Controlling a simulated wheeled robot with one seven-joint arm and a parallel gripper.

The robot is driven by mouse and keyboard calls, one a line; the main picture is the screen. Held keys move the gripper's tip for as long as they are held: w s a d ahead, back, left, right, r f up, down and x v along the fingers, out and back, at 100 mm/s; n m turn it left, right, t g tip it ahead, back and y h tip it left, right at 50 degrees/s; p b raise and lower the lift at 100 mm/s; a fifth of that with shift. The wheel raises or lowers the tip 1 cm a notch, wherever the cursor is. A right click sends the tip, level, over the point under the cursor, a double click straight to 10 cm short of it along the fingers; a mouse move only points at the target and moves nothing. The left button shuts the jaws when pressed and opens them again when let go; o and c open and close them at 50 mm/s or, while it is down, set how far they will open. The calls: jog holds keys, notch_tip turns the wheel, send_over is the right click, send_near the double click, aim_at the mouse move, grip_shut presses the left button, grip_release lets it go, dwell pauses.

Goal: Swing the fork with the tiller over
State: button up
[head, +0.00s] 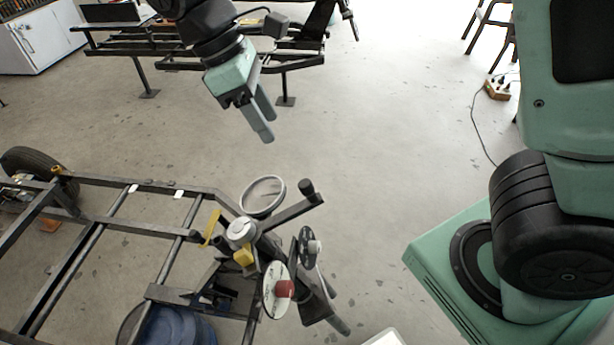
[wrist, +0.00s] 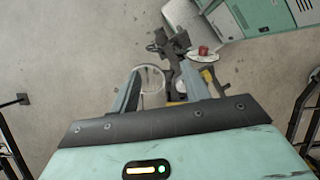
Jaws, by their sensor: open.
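The tiller (head: 290,213) looks like a dark bar with a black upright knob (head: 307,188) at its far end, reaching to the upper right from the steering head of the metal frame. The fork (head: 315,300) appears to be the dark bracket below it, slanting down to the lower right; part of it is hidden by discs and knobs. My gripper (head: 266,122) is open and empty, in the air above and beyond the tiller, apart from it. In the wrist view my open fingers (wrist: 160,70) point toward the steering head, with a round ring (wrist: 150,80) seen between them.
A white disc with a red knob (head: 285,289) and a ring-shaped mirror or dial (head: 263,195) crowd the steering head. The frame (head: 95,212) fills the lower left, with a blue drum (head: 180,328) below. A bench (head: 180,45) stands behind. Open floor (head: 380,150) lies right.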

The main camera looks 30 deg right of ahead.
aim_at(304, 184)
jog(key=p+x, duration=0.1)
jog(key=x, duration=1.6)
jog(key=shift+a, duration=0.15)
jog(key=shift+c, duration=0.3)
grip_shut()
jog(key=shift+s+r+p, duration=0.1)
jog(key=shift+p, duration=0.25)
